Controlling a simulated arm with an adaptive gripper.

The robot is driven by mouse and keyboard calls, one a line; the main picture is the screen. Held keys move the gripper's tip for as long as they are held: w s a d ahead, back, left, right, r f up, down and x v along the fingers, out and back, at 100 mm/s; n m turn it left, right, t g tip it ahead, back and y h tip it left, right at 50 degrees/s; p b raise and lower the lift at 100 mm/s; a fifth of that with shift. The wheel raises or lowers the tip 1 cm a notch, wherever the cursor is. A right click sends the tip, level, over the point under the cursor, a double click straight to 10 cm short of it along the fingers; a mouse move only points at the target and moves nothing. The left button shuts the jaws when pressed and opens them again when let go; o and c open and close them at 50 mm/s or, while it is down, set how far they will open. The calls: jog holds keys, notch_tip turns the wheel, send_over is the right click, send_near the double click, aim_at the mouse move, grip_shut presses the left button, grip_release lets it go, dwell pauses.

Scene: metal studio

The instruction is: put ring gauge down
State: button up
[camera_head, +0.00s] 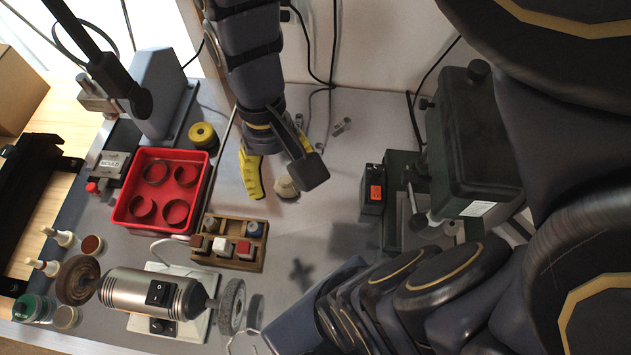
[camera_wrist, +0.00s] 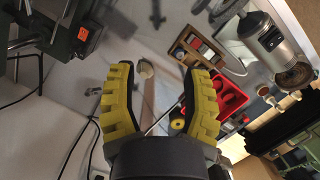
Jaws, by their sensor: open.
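My gripper (camera_head: 282,180) points down over the grey bench with its yellow ribbed fingers apart; the wrist view shows the open fingers (camera_wrist: 158,72) with nothing clamped between them. A small beige round piece (camera_head: 287,187) is on the bench near the fingertips; it also shows between the fingers in the wrist view (camera_wrist: 146,68). I cannot tell which piece is the ring gauge.
A wooden block rack (camera_head: 228,265) with small blocks sits in front of the tray. A bench grinder (camera_head: 150,292) is at the front left. A dark green machine (camera_head: 478,140) and a black box with an orange label (camera_head: 374,190) stand at right. Bench around the fingers is mostly clear.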

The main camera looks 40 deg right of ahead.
jog(key=s+n, duration=0.1)
jog(key=s+a+r+n, duration=0.1)
jog(key=s, duration=0.1)
jog(key=s+r+n, duration=0.1)
jog(key=s, duration=0.1)
jog(key=shift+s+a+t+h, duration=0.15)
jog(key=shift+a+t+h, duration=0.05)
jog(key=shift+t+h, duration=0.2)
jog(key=o, duration=0.9)
jog(key=shift+d+r, duration=0.1)
jog(key=w+d+f+n+t, duration=0.1)
jog(key=w+d+f+n, duration=0.2)
jog(key=w+d+n, duration=0.5)
jog(key=w+d+f+n, duration=0.3)
jog(key=w+n, duration=0.7)
jog(key=n, duration=0.3)
jog(key=w+d+f+n, duration=0.2)
jog(key=d+f+n, duration=0.4)
jog(key=d, duration=0.2)
jog(key=shift+t, duration=0.3)
notch_tip(320, 180, down, 10)
jog(key=shift+d+r, duration=0.1)
